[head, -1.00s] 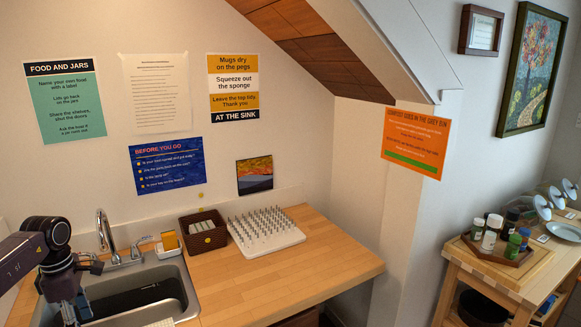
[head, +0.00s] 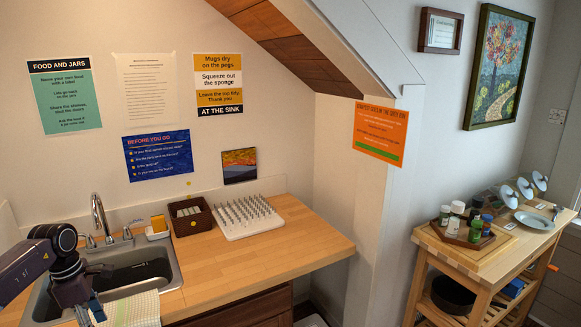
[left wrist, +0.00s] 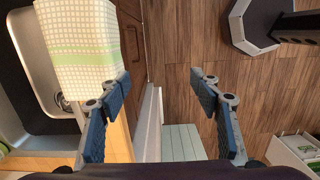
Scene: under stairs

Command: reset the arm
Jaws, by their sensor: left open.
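My left arm comes in from the left in the head view, and its gripper (head: 92,312) hangs over the front of the sink, partly cut by the picture's lower edge. In the left wrist view the same gripper (left wrist: 160,82) has its two blue-padded fingers wide apart with nothing between them. Beyond the fingers are the wood floor and a pale green slatted surface (left wrist: 182,142). The left finger overlaps the corner of a checked cloth (left wrist: 82,50) in that view; I cannot tell whether they touch. My right gripper is not in view.
The sink (head: 162,262) is beside the wooden counter (head: 270,255). On it stand a dark basket (head: 190,222) and a white peg rack (head: 247,232). The counter's front right is clear. A wooden cart (head: 480,262) with jars and a plate (head: 533,220) stands at right.

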